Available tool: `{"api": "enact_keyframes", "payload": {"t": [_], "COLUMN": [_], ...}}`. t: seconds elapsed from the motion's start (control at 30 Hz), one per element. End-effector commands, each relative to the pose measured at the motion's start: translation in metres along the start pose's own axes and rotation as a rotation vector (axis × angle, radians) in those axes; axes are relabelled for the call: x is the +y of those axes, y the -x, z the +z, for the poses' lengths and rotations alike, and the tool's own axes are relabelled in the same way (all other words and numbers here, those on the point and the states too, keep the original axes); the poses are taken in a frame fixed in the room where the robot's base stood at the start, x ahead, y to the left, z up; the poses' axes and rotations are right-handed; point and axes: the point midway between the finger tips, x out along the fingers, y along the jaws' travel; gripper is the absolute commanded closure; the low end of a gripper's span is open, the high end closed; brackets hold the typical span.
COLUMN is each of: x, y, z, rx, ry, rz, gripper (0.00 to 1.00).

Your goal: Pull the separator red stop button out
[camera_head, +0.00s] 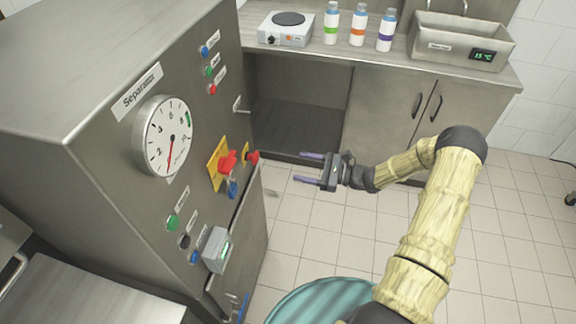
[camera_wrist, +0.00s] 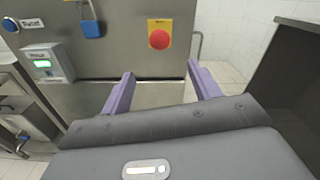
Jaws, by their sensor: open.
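The separator (camera_head: 105,80) is a grey metal cabinet at left in the head view, with a label and a round dial. Its red stop button (camera_head: 253,158) sticks out from a small yellow plate near the right edge of its front panel. In the wrist view, the round red stop button (camera_wrist: 160,39) faces me on its yellow plate. My gripper (camera_head: 306,167) is open and empty, to the right of the button and apart from it. In the wrist view, my gripper's purple fingers (camera_wrist: 161,72) are spread, and the button appears above the gap between them.
A red rotary switch (camera_head: 227,161) on a yellow plate sits left of the button, with a blue padlock (camera_head: 232,188) below. A grey box (camera_head: 216,249) juts out lower down. A counter (camera_head: 350,52) with bottles stands behind. A teal round container (camera_head: 325,300) is below.

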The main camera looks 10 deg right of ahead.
Motion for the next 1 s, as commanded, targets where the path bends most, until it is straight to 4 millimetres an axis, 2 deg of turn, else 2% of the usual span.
{"api": "enact_keyframes", "payload": {"t": [0.1,0.3,0.87,1.0], "x": [0.0,0.0,0.001,0.01], "y": [0.024,0.044,0.044,0.038], "z": [-0.001,-0.001,0.001,0.008], "rx": [0.002,0.001,0.002,0.041], "ry": [0.001,0.001,0.001,0.025], "rz": [-0.003,-0.001,0.006,0.067], "gripper": [0.38,0.38,0.38,0.38]}}
